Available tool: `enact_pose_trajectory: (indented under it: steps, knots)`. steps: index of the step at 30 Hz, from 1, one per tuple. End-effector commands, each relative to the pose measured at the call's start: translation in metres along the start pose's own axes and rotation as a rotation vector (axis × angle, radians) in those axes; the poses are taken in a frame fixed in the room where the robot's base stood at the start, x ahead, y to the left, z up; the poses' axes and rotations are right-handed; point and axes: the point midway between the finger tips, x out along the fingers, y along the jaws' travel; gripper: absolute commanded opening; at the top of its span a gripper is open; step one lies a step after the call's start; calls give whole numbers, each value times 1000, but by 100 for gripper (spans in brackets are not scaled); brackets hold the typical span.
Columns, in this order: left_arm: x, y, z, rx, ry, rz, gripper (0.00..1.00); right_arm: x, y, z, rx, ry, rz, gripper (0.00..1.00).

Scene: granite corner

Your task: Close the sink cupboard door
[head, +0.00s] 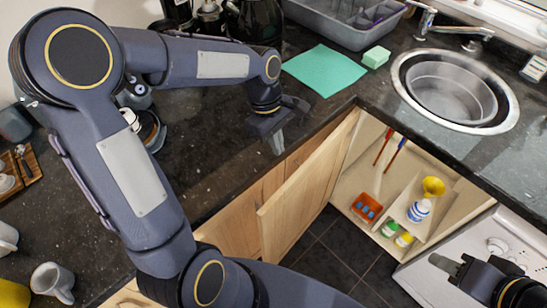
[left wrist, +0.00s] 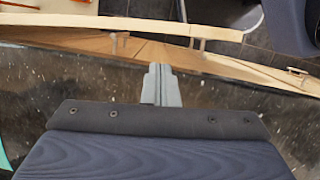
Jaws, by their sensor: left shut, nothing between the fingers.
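The sink cupboard door (head: 308,190) is light wood and stands wide open, swung out from the cupboard (head: 375,185) under the sink. The cupboard's inside shows. My left gripper (head: 279,143) is over the dark counter near its front edge, behind and left of the door's top, with no visible contact. In the left wrist view my left gripper (left wrist: 162,72) is shut and empty, and a pale wooden edge, apparently the door (left wrist: 130,22), runs across the top. My right gripper (head: 447,265) is at the lower right by a white appliance; I cannot tell its opening.
The cupboard holds an orange caddy (head: 366,208), a bottle with a yellow funnel (head: 420,208) and small bottles. The round sink (head: 452,90), a green cloth (head: 325,70) and a sponge (head: 376,57) are on the counter (head: 215,165). Dark floor tiles (head: 335,245) lie below the door.

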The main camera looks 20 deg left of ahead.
Motion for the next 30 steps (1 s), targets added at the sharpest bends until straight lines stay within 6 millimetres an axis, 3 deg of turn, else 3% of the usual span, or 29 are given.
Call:
enact_pose_trajectory:
  steps: [15, 21, 30]
  knots:
    - [83, -2, 0, 3, -1, -3, 0, -1, 0, 0, 0, 0, 0, 36]
    - [94, -1, 0, 2, -1, -1, 0, -1, 0, 0, 0, 0, 0, 36]
    - [94, -1, 0, 2, -1, 0, 0, -1, 0, 0, 0, 0, 0, 36]
